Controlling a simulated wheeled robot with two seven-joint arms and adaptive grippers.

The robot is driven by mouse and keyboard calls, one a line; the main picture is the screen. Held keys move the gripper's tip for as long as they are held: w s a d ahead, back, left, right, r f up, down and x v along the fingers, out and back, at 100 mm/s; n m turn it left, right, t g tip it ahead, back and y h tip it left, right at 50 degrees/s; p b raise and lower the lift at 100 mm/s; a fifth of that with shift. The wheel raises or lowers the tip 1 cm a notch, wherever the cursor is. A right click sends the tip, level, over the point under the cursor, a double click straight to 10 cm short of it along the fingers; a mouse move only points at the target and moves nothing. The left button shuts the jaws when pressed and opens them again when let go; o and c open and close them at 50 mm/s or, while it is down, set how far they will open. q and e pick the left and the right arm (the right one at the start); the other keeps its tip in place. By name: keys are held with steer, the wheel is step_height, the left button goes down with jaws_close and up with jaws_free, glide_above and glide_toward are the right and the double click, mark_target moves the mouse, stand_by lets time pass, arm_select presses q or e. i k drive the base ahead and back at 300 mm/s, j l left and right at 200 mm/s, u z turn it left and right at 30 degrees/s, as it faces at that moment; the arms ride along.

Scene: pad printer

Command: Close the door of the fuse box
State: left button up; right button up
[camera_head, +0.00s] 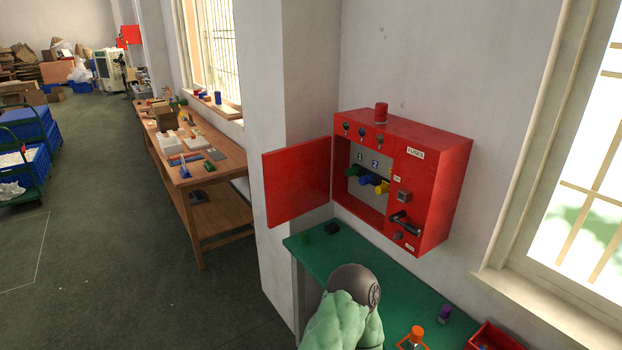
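The red fuse box (446,178) is mounted on the wall, right of the middle of the view. Its red door (297,182) stands open, swung out to the left with its flat face towards me. Inside the opening are a grey back panel, a green plug (352,171), a blue plug (366,180) and a yellow plug (382,187). The right front of the box carries a black handle (404,222) and a switch. Neither gripper shows in the view. A green-covered part with a dark round joint, seemingly of my own arm, shows at the bottom middle.
A green table (345,252) stands under the box, with small dark blocks, an orange-topped item (416,335), a purple item (444,313) and a red bin (495,337). A wooden workbench (215,176) is at left. The space before the door looks clear.

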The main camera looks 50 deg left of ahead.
mark_target(297, 178)
steer(key=u, duration=0.8)
steer(key=i+j+z, duration=0.45)
steer(key=j, duration=0.85)
steer(key=j+z, duration=0.4)
steer(key=j, duration=0.95)
steer(key=j+z, duration=0.45)
steer(key=j, duration=0.95)
